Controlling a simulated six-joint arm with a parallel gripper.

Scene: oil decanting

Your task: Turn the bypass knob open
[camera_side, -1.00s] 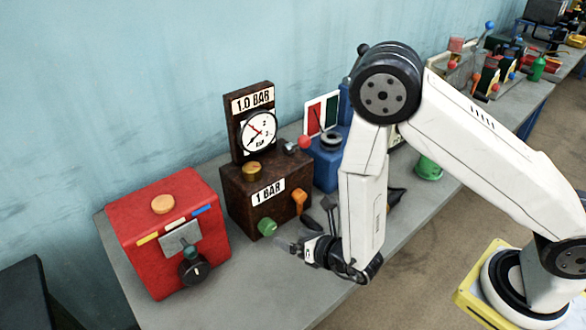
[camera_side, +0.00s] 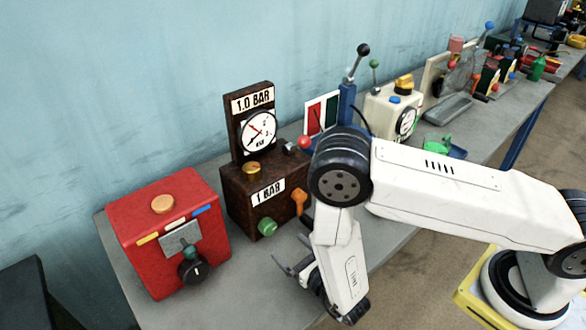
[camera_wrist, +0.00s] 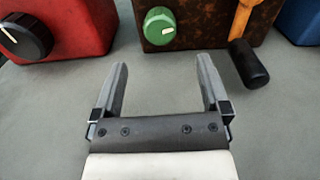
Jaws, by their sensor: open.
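A green round knob (camera_side: 267,227) sits low on the front of the brown box (camera_side: 240,208). In the wrist view this green knob (camera_wrist: 160,26) is straight ahead, with a pale pointer mark on its face. A black knob (camera_side: 194,269) with a white mark is on the red box (camera_side: 155,225); it shows at the upper left of the wrist view (camera_wrist: 24,38). No label tells which one is the bypass knob. My gripper (camera_side: 289,252) is open and empty, in front of the brown box. Its fingers (camera_wrist: 162,65) point at the green knob, with a gap before it.
An orange lever (camera_side: 299,201) is just right of the green knob; its black grip (camera_wrist: 248,65) hangs near the right finger. A gauge (camera_side: 258,131) stands on the brown box. The grey bench (camera_side: 235,290) is bare between the boxes and my gripper.

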